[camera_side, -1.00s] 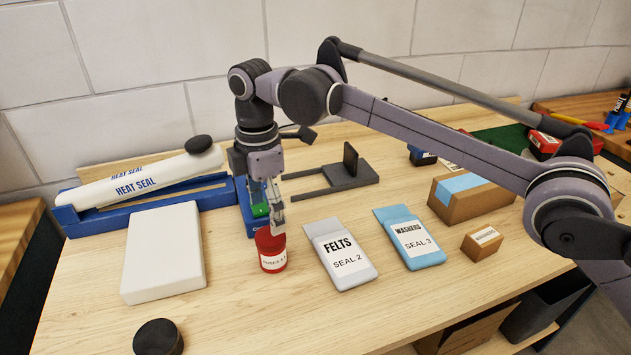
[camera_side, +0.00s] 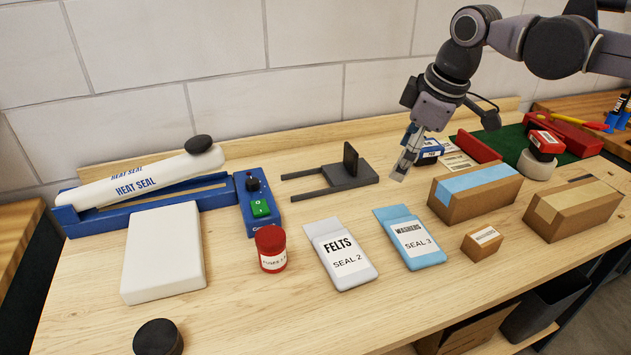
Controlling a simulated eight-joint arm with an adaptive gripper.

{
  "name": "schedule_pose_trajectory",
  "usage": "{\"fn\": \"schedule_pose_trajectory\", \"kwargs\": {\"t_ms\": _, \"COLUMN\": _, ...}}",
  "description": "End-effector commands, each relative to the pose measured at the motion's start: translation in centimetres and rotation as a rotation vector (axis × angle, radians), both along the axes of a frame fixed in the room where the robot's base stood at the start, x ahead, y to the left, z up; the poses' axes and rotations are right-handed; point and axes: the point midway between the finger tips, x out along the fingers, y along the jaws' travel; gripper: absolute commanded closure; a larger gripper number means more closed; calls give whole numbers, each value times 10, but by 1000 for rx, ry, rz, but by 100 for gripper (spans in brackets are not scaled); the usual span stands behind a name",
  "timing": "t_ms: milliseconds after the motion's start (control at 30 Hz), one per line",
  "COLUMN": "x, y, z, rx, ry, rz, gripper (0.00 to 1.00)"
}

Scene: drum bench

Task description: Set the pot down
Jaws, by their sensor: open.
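A small red pot (camera_side: 271,249) with a white label stands upright on the wooden bench (camera_side: 230,315). It is just in front of the blue control box with the green switch (camera_side: 260,209) and left of the grey FELTS pouch (camera_side: 341,254). My gripper (camera_side: 403,166) is open and empty. It hangs in the air at the upper right, well away from the pot, above the bench behind the blue WASHERS pouch (camera_side: 409,239). Nothing hides the pot.
A blue heat sealer (camera_side: 150,192) and a white block (camera_side: 163,252) are at the left. A black round knob (camera_side: 158,338) is at the front. A dark grey bracket (camera_side: 345,174) lies behind the pouches. Cardboard boxes (camera_side: 475,201) stand at the right. Bench front centre is clear.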

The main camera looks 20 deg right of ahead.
Motion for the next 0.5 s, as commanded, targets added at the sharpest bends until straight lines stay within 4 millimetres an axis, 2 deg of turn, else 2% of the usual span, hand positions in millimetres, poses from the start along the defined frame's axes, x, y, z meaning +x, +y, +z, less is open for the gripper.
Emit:
{"fn": "schedule_pose_trajectory", "kwargs": {"t_ms": 33, "x": -13, "y": -18, "z": -2, "rx": 18, "ry": -17, "rz": -61, "gripper": 25}}
{"fn": "schedule_pose_trajectory", "kwargs": {"t_ms": 200, "x": -50, "y": -63, "z": -15, "rx": 82, "ry": -76, "rz": -261, "gripper": 25}}
{"fn": "schedule_pose_trajectory", "kwargs": {"t_ms": 367, "x": -89, "y": -100, "z": -37, "rx": 148, "ry": -134, "rz": -445, "gripper": 25}}
{"fn": "schedule_pose_trajectory", "kwargs": {"t_ms": 500, "x": -122, "y": -126, "z": -63, "rx": 206, "ry": -185, "rz": -598, "gripper": 25}}
